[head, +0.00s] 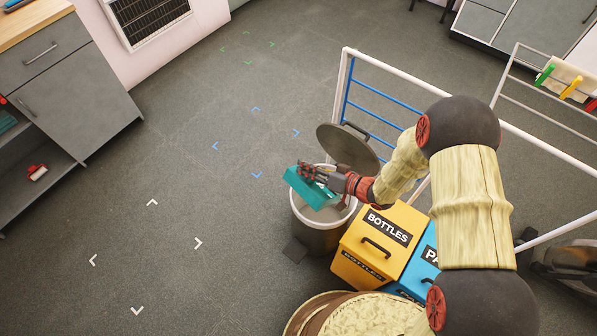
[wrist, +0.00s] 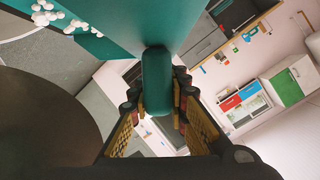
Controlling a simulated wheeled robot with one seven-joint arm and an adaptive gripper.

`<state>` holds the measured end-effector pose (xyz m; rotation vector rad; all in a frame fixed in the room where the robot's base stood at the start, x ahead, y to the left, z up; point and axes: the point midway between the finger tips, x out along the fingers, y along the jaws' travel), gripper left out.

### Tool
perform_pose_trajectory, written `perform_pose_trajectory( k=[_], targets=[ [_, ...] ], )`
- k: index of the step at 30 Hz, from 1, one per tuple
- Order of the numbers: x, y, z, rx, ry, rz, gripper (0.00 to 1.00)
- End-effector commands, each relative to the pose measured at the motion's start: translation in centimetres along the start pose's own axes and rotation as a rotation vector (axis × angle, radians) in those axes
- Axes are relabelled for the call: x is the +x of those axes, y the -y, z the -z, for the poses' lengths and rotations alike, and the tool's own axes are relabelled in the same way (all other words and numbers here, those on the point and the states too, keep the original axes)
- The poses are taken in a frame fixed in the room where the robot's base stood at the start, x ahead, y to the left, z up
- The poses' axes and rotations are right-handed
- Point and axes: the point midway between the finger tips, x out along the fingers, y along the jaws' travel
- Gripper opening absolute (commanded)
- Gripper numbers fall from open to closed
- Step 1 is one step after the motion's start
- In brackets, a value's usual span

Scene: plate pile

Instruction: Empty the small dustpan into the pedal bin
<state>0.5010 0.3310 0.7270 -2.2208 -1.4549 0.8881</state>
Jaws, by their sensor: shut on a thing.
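The small teal dustpan (head: 304,188) is over the open mouth of the pedal bin (head: 318,238), tilted. My gripper (head: 327,176) is shut on its handle, which shows between the fingers in the wrist view (wrist: 157,82). White bits (wrist: 68,20) show at the pan's edge in the wrist view; I cannot tell whether they rest on it or are falling. The bin's round lid (head: 347,148) stands open behind the pan. The dark pedal (head: 294,249) is at the bin's front left.
A yellow bottles box (head: 372,238) stands close to the bin's right, with a blue box (head: 424,258) beside it. A white-framed rack with blue bars (head: 378,92) is behind. The floor to the left is clear.

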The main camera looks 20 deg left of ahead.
Motion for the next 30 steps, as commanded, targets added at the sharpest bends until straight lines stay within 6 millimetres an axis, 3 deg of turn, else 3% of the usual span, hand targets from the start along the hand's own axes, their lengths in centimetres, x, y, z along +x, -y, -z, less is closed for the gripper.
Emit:
perform_pose_trajectory(
  k=[6,15,30],
  targets=[
    [-1.0,-1.6,2.4,0.148,-0.001,0.061,0.00],
    [-1.7,-3.6,4.2,0.312,0.001,0.130,0.00],
    [-1.9,-4.1,4.7,0.360,0.003,0.150,0.00]
  ],
)
